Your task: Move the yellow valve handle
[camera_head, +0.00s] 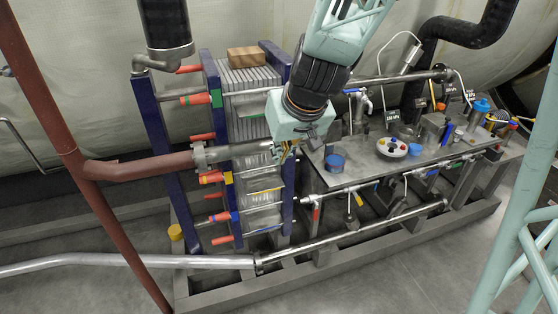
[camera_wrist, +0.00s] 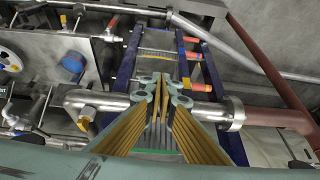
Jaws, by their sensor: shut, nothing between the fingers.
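A small yellow-orange handle (camera_wrist: 86,119) shows in the wrist view beside the left part of the silver pipe (camera_wrist: 200,112). It is left of my gripper (camera_wrist: 161,84) and apart from the fingertips. My gripper is shut and empty, with its fingertips over the pipe in that view. In the head view, my gripper (camera_head: 286,154) is beside the right end of the silver pipe, in front of the plate stack. It hides part of the pipe there, and I cannot clearly separate the handle from the gripper. A second small yellow handle (camera_head: 358,200) shows below the metal table.
The plate stack (camera_head: 250,105) stands between blue uprights. A red-brown pipe (camera_head: 140,166) joins the silver pipe at left. The metal table (camera_head: 360,170) at right carries a blue cup (camera_head: 335,162), a round white piece with coloured knobs (camera_head: 392,147) and fittings. Floor in front is clear.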

